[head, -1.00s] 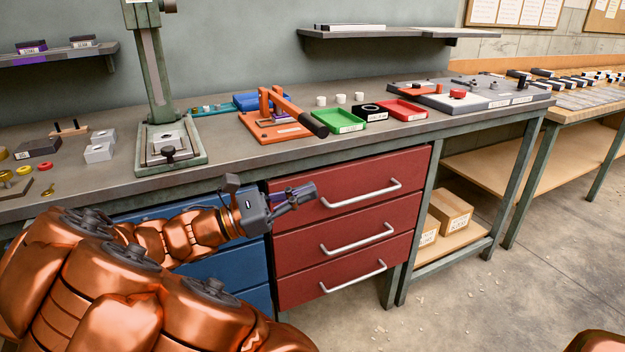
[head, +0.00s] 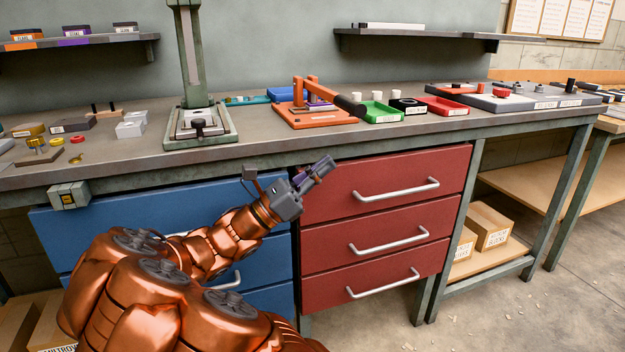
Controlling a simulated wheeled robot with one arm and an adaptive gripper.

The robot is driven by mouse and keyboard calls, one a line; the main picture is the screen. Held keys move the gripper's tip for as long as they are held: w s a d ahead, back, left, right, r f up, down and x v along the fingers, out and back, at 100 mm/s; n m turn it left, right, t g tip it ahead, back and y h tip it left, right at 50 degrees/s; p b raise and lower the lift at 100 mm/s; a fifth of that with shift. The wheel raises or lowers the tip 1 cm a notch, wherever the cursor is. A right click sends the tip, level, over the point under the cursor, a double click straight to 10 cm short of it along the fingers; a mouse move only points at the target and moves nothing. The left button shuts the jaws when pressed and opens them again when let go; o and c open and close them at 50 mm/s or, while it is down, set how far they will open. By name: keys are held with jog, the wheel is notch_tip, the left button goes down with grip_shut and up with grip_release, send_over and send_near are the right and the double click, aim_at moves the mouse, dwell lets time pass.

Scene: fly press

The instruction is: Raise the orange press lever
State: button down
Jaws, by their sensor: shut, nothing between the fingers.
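The orange press (head: 314,115) stands on the grey workbench near its front edge. Its orange lever (head: 328,93) slopes down to the right and ends in a black grip (head: 350,105) above the bench edge. My gripper (head: 326,165) is shut and empty. It is in front of the bench, lower than the benchtop, before the red drawers, and points up and right. It is apart from the lever, below and slightly left of the grip in the picture.
Green tray (head: 381,113), a black block (head: 408,106) and a red tray (head: 444,107) sit right of the press. A tall green press stand (head: 199,125) is to its left. Red drawers with handles (head: 398,190) and the bench edge lie close to my gripper.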

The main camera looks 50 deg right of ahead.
jog(key=s+d+r+b, duration=0.2)
jog(key=s+d+r, duration=0.1)
jog(key=r, duration=0.4)
jog(key=shift+d+b, duration=0.35)
jog(key=shift+d, duration=0.25)
